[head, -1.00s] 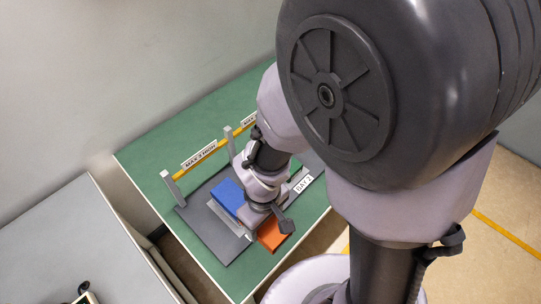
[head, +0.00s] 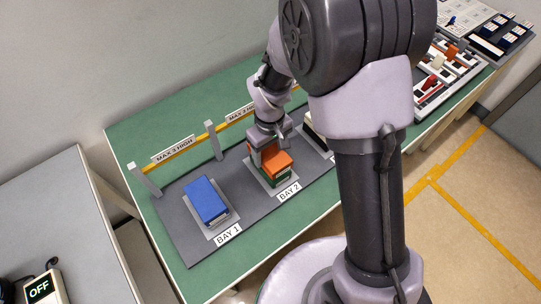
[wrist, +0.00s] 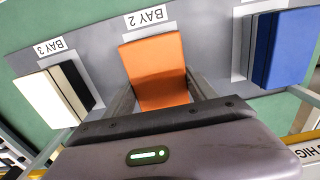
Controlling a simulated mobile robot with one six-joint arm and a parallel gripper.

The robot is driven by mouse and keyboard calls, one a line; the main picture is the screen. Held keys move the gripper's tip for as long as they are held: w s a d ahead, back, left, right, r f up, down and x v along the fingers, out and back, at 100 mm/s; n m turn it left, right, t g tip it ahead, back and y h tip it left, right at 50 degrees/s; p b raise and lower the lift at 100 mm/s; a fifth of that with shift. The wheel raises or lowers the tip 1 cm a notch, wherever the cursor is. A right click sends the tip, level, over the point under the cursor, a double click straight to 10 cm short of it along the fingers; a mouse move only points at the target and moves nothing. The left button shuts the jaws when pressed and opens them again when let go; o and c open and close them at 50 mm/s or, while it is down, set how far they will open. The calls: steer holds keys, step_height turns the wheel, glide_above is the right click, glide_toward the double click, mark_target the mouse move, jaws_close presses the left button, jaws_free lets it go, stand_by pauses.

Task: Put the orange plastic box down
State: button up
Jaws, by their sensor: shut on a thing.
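The orange plastic box (head: 279,161) is between the fingers of my gripper (head: 268,147), at bay 2 of the dark grey mat. My gripper is shut on it from above. In the head view, a dark green box (head: 277,180) shows just under the orange box; whether they touch is hard to tell. In the wrist view, the orange box (wrist: 157,72) lies between both fingers of my gripper (wrist: 160,94), beside the BAY 2 label (wrist: 146,17). The box hides what is below it there.
A blue box (head: 207,201) stands in bay 1. White and black boxes (wrist: 57,93) stand in bay 3. A yellow height rail (head: 184,152) on grey posts (head: 213,140) runs behind the bays. Green table (head: 262,232) is clear in front.

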mark_target(270, 156)
steer(key=shift+w+f+b, duration=0.25)
steer(key=shift+f+b, duration=0.15)
steer(key=shift+f, duration=0.5)
steer(key=shift+w+f+b, duration=0.2)
steer(key=shift+f+b, duration=0.2)
steer(key=shift+f, duration=0.45)
steer(key=shift+f, duration=0.1)
steer(key=shift+f, duration=0.15)
steer(key=o, duration=1.7)
steer(key=shift+c, duration=0.2)
steer(key=shift+r, duration=0.2)
